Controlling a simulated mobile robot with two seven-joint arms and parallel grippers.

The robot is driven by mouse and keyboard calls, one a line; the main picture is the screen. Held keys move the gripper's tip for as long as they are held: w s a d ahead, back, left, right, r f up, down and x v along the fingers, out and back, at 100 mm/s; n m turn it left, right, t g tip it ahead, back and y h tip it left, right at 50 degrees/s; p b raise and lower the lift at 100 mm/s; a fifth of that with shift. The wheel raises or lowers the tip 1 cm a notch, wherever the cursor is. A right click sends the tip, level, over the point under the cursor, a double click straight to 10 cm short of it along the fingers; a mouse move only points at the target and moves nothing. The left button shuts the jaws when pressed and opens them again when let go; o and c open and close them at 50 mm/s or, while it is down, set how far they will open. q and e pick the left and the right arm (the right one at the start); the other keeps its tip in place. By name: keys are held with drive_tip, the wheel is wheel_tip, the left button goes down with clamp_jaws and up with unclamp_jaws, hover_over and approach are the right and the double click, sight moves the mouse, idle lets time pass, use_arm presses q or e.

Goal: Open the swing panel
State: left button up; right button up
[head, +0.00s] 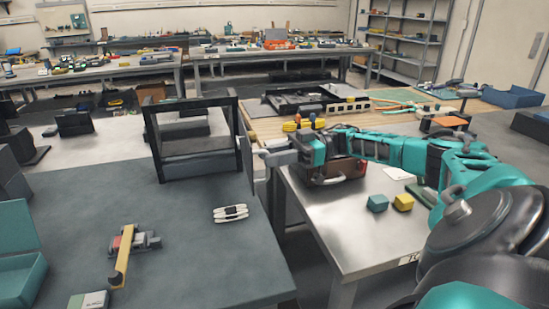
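A black rectangular frame (150,142) stands upright on the dark grey table, left of the middle in the head view. Its middle is open, and I see through it to the table behind. A narrow dark plate (246,138) shows nearly edge-on at the frame's right side; it looks like the swing panel, standing out from the frame. My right arm reaches in from the right, and its gripper (262,151) is at this plate's edge. The fingers are too small and overlapped to tell whether they are shut or touching it. My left gripper is not in view.
A bundle of white and black pieces (230,212) and a yellow-and-grey tool (122,255) lie on the dark table. A steel table (345,225) with a teal block (377,203) and a yellow block (403,202) stands right, beyond a gap.

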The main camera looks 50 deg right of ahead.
drive_tip(key=shift+o, duration=1)
drive_tip(key=shift+r, duration=0.1)
use_arm(q)
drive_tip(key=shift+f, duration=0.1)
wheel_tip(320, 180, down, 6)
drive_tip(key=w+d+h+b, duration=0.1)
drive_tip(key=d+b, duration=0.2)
drive_tip(key=b, duration=0.7)
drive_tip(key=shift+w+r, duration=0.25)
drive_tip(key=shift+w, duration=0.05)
use_arm(e)
drive_tip(key=v, duration=1.2)
drive_tip(key=shift+d, duration=0.35)
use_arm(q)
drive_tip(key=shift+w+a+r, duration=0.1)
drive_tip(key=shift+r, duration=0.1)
use_arm(e)
drive_tip(key=shift+s, duration=0.2)
